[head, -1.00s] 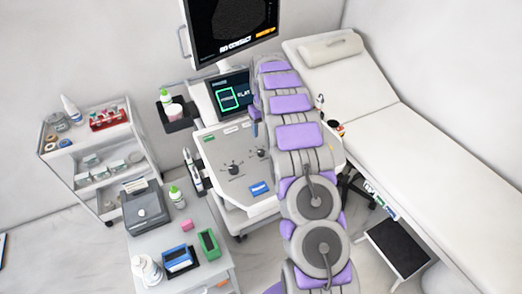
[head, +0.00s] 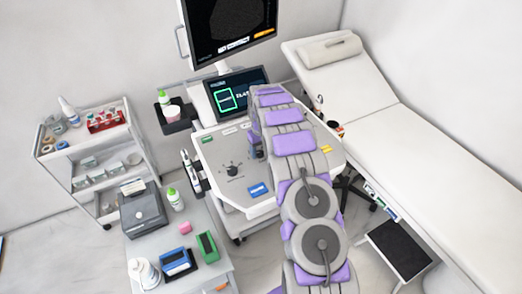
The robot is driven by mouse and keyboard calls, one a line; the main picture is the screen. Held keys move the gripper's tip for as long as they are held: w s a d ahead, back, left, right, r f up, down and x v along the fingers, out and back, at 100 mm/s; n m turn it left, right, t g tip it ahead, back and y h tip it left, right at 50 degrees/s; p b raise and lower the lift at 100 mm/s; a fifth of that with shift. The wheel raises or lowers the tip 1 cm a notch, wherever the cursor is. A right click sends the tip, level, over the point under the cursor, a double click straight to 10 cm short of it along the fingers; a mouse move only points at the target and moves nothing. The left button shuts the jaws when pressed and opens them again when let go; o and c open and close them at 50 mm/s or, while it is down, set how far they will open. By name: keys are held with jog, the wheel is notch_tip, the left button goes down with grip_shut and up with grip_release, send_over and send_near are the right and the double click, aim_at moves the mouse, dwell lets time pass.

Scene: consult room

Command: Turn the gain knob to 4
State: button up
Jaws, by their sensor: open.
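The control panel (head: 222,150) of the ultrasound cart faces me, sloping and light grey. One dark knob (head: 232,171) shows on its left part, with small marks around it too small to read. A second knob, to its right, is now hidden by my gripper. My gripper (head: 257,152) points down over that spot, seen small and partly behind my purple-padded arm. It is open; whether it touches the knob cannot be told. A small screen (head: 238,94) behind the panel shows a green outline. I cannot tell which knob is the gain knob.
A large monitor (head: 228,22) stands above the cart. An exam couch (head: 440,165) fills the right, with a dark-topped step (head: 399,248) beside it. A grey side table (head: 205,278) with a printer (head: 143,212) and small boxes is in front left. A shelved trolley (head: 83,160) stands farther left.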

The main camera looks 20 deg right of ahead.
jog(key=shift+a, duration=0.5)
jog(key=c, duration=0.4)
jog(key=shift+d, duration=0.35)
jog(key=c, duration=0.6)
jog(key=shift+a, duration=0.1)
jog(key=shift+c, duration=0.2)
jog(key=shift+a, duration=0.1)
